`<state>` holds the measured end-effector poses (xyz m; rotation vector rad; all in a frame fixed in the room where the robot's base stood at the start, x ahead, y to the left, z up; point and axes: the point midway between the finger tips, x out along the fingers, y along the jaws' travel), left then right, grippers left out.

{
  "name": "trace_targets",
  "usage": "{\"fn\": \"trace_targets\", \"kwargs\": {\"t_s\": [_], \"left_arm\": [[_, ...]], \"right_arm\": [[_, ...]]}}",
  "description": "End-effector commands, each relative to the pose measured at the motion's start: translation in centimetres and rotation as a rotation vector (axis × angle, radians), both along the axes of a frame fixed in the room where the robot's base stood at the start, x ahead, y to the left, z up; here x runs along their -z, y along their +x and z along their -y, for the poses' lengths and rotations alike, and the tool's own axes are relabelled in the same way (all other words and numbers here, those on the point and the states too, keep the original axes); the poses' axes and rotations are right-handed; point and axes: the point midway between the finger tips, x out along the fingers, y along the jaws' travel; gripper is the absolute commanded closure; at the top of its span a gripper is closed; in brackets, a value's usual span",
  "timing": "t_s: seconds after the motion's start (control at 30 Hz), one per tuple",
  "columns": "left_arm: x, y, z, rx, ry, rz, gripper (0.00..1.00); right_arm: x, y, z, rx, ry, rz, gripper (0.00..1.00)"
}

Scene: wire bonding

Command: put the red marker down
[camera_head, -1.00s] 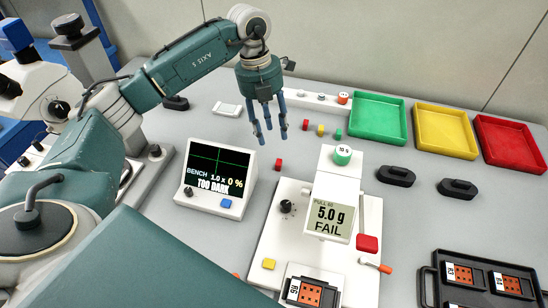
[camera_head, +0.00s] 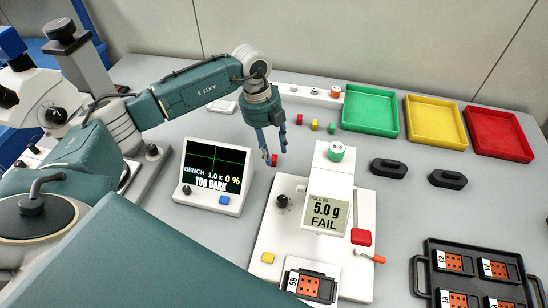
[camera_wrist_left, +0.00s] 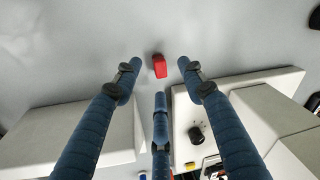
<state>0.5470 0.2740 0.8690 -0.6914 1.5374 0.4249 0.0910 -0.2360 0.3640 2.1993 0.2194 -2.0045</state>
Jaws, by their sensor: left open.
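A small red marker (camera_head: 274,160) stands on the grey bench between the dark display and the white pull tester. My left gripper (camera_head: 275,152) is open, its blue fingers pointing down at the red marker. In the left wrist view the red marker (camera_wrist_left: 159,66) shows in the gap between the fingertips of the open left gripper (camera_wrist_left: 159,72), with no finger visibly touching it. How high the fingertips are above the bench I cannot tell. Another small red piece (camera_head: 299,119) stands farther back, beside a yellow and a green one. My right gripper is not in view.
The display (camera_head: 213,176) reads "TOO DARK". The pull tester (camera_head: 327,213) reads 5.0 g FAIL. Green (camera_head: 346,117), yellow (camera_head: 408,125) and red (camera_head: 528,150) trays stand at the back right. Two black pads and a black carrier (camera_head: 418,275) lie at the right.

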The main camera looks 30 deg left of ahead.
Motion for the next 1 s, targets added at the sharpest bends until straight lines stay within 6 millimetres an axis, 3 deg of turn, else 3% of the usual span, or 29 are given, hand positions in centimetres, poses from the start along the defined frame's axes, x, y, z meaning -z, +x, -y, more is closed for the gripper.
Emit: {"fn": "trace_targets", "kwargs": {"t_s": [0.03, 0.2, 0.43, 0.47, 0.6, 0.63, 1.0], "left_arm": [[0.5, -0.2, 0.2, 0.0, 0.0, -0.005, 0.59], [2.4, 0.0, 0.5, 0.0, -0.001, -0.001, 0.59], [2.8, 0.1, 0.5, 0.001, 0.0, 0.0, 0.59], [2.8, 0.1, 0.5, 0.001, 0.0, 0.0, 0.61], [2.7, 0.1, 0.5, 0.001, 0.0, 0.0, 0.89], [2.7, 0.1, 0.5, 0.001, 0.0, 0.0, 0.92], [2.7, 0.1, 0.4, 0.001, 0.001, 0.001, 0.95]], "right_arm": [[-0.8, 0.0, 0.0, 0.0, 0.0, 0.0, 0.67], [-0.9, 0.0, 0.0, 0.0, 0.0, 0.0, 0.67], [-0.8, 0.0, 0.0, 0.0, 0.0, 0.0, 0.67], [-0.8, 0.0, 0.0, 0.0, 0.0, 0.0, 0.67], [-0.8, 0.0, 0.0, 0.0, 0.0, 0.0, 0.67], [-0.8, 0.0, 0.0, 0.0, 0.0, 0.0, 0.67], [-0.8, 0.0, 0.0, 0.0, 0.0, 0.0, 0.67]]}}
